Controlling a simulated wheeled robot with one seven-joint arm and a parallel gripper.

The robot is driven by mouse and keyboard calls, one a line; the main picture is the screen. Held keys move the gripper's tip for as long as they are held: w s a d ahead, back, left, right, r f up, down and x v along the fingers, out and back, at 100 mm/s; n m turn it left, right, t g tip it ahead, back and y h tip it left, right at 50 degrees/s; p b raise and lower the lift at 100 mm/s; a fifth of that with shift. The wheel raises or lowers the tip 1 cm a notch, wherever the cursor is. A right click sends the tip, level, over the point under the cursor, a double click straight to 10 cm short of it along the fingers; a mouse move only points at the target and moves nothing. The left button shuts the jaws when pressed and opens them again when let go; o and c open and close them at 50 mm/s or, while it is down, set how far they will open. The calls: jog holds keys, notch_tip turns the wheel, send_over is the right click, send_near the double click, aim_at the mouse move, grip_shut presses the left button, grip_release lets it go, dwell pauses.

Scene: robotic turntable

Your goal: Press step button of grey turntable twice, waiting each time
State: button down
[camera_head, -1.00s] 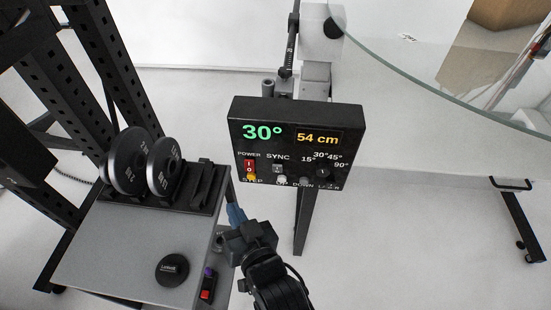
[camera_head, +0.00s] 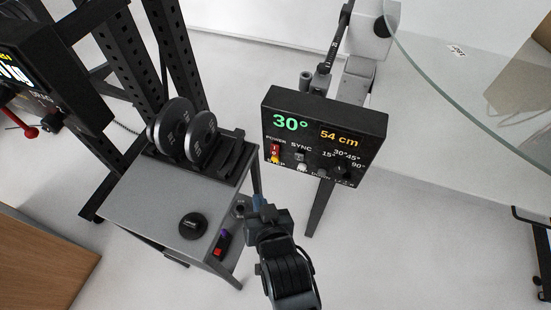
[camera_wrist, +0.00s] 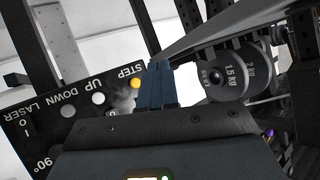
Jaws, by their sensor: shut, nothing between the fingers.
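The black control box (camera_head: 318,118) hangs at centre in the head view, its display reading 30° and 54 cm. The yellow STEP button (camera_head: 275,160) is at its lower left, below the red power switch. In the wrist view the yellow button (camera_wrist: 135,83) sits just left of my fingertips, beside the STEP label. My gripper (camera_head: 258,201) is shut and empty, below and slightly left of the box's lower left corner. Its dark blue fingers (camera_wrist: 155,68) also show in the wrist view. They look close to the button, but I cannot tell whether they touch it.
A grey cart (camera_head: 150,205) stands at left with weight plates (camera_head: 200,137), a black round knob-like item (camera_head: 193,226) and a small red-and-black device (camera_head: 221,245). A clear glass disc edge (camera_head: 440,85) is at upper right. A wooden surface (camera_head: 40,260) is at lower left.

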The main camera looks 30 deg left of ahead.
aim_at(275, 159)
jog(key=w+a+b, duration=0.2)
jog(key=w+b, duration=0.2)
jog(key=w, duration=0.4)
jog(key=shift+w, duration=0.15)
dwell(2.0)
jog(key=shift+w+a, duration=0.1)
jog(key=shift+w, duration=0.2)
